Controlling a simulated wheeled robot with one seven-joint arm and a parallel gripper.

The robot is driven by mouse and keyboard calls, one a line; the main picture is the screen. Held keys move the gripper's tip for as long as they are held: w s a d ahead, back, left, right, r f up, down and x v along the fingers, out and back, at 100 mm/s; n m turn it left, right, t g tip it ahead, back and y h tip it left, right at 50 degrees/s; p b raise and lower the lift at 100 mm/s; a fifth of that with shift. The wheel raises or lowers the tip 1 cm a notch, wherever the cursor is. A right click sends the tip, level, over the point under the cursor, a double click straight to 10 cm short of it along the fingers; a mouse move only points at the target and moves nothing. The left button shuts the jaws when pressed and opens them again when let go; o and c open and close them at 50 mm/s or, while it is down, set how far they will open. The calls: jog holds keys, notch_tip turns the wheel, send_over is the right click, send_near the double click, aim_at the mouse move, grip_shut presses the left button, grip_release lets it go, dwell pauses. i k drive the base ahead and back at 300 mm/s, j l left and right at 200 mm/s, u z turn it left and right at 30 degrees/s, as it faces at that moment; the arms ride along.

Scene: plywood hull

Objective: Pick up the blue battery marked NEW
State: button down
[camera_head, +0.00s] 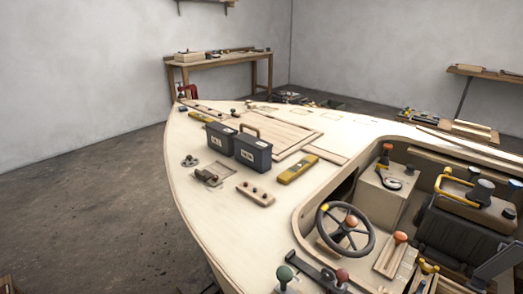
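Two dark blue-grey box-shaped batteries stand upright side by side on the pale plywood deck (225,230) in the head view. The left battery (222,146) is slightly farther back. The right battery (253,158) is nearer and has a handle standing up on its top. Each has a small pale label on its front, but the lettering is too small to read, so I cannot tell which one is marked NEW. My gripper is not in view.
A yellow tool (297,169) lies right of the batteries; a latch-like fitting (209,176) and a wooden block with knobs (256,194) lie in front. The cockpit opening holds a steering wheel (345,231). A workbench (218,61) stands behind; bare floor (75,190) lies left.

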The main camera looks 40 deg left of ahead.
aim_at(256, 153)
jog(key=j, duration=3.3)
jog(key=k, duration=0.05)
